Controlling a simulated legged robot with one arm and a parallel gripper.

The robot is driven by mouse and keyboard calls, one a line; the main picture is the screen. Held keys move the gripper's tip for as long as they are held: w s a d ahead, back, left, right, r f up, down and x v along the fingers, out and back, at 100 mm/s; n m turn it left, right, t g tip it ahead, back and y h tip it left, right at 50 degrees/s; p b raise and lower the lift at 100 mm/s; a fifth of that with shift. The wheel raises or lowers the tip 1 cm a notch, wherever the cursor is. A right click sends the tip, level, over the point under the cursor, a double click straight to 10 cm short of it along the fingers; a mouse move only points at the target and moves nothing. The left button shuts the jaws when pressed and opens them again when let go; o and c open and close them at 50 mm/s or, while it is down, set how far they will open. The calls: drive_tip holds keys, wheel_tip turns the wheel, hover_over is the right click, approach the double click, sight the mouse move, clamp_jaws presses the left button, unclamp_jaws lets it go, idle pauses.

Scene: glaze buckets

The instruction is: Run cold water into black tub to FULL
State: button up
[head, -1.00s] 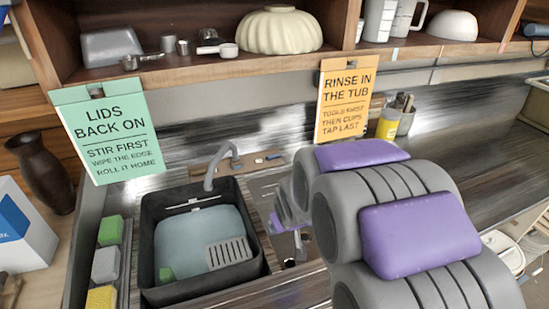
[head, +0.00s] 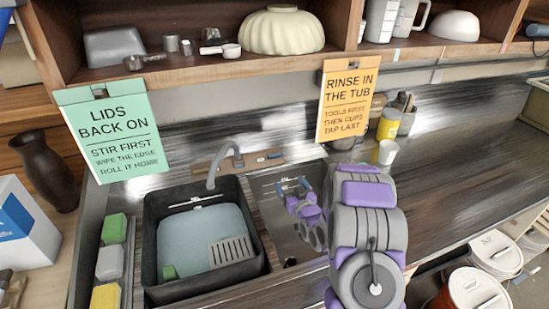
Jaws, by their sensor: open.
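The black tub (head: 152,248) sits in the sink at lower left. Pale blue-grey water (head: 200,235) lies in it, below the rim, with a white mark (head: 195,203) on the back inner wall. The curved grey tap spout (head: 215,168) hangs over the tub's back edge; I cannot see a stream from it. A small strip with blue and dark parts (head: 266,158) is right of the spout's base; its markings are too small to read. My gripper (head: 292,185) is open and empty, right of the tub over the metal sink area, in front of that strip.
Hanging signs (head: 109,135) (head: 347,101), a cup (head: 385,152) and a yellow jar (head: 388,124) stand behind. The right counter is clear.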

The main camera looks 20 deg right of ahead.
drive_tip(key=d, duration=0.1)
drive_tip(key=b, duration=0.1)
approach(277, 156)
drive_tip(key=w+b, duration=0.1)
drive_tip(key=w, duration=0.4)
drive_tip(key=w+b, duration=0.1)
drive_tip(key=w, duration=0.1)
drive_tip(key=shift+w+a+f+b, duration=0.25)
drive_tip(key=shift+b, duration=0.05)
drive_tip(key=shift+w+a, duration=0.15)
drive_tip(key=shift+w, duration=0.8)
drive_tip(key=shift+d, duration=0.3)
drive_tip(key=shift+c, duration=0.3)
